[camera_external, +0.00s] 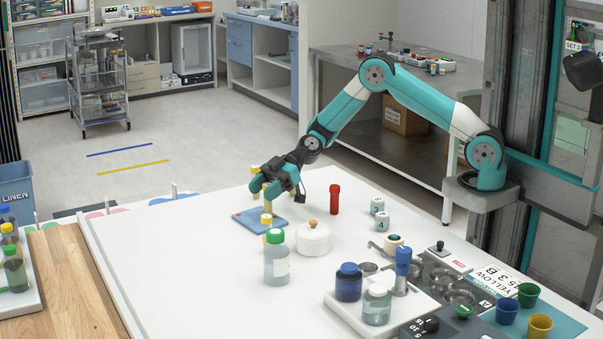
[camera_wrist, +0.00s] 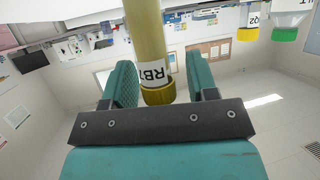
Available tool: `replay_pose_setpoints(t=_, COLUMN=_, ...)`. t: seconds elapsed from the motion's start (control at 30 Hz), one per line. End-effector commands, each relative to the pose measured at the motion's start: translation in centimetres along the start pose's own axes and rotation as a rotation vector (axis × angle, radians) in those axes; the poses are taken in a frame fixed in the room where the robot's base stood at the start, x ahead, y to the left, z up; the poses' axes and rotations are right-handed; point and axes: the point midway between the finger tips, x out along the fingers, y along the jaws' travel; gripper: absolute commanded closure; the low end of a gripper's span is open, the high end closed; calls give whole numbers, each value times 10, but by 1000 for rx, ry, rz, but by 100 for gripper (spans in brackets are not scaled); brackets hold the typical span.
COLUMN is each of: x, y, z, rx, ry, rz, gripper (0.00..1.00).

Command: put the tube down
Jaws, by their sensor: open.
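The tube with a yellow body, yellow cap and white "RB" label (camera_wrist: 148,45) runs between my two teal fingers in the wrist view. My gripper (camera_external: 264,191) is open around it, and a gap shows beside the tube in the wrist view (camera_wrist: 163,85). In the outside view my fingers largely hide the tube. They are just above and behind a flat blue pad (camera_external: 246,219) on the white table (camera_external: 190,250). I cannot tell whether the tube's lower end touches the pad.
Close in front are a yellow-capped vial (camera_external: 267,221), a green-capped bottle (camera_external: 276,262) and a white lidded pot (camera_external: 313,239). A red tube (camera_external: 335,199) stands to the right. Dice, a white tray and cups crowd the right side. The table's left part is clear.

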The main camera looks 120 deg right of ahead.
Motion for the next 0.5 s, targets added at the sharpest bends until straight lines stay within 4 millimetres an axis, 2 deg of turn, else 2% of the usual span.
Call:
replay_pose_setpoints(t=0.3, x=-67, y=2, z=2, rx=2, ry=0, rz=8, gripper=47)
replay_pose_setpoints(t=0.5, x=-102, y=1, z=1, rx=2, ry=1, rz=5, gripper=47)
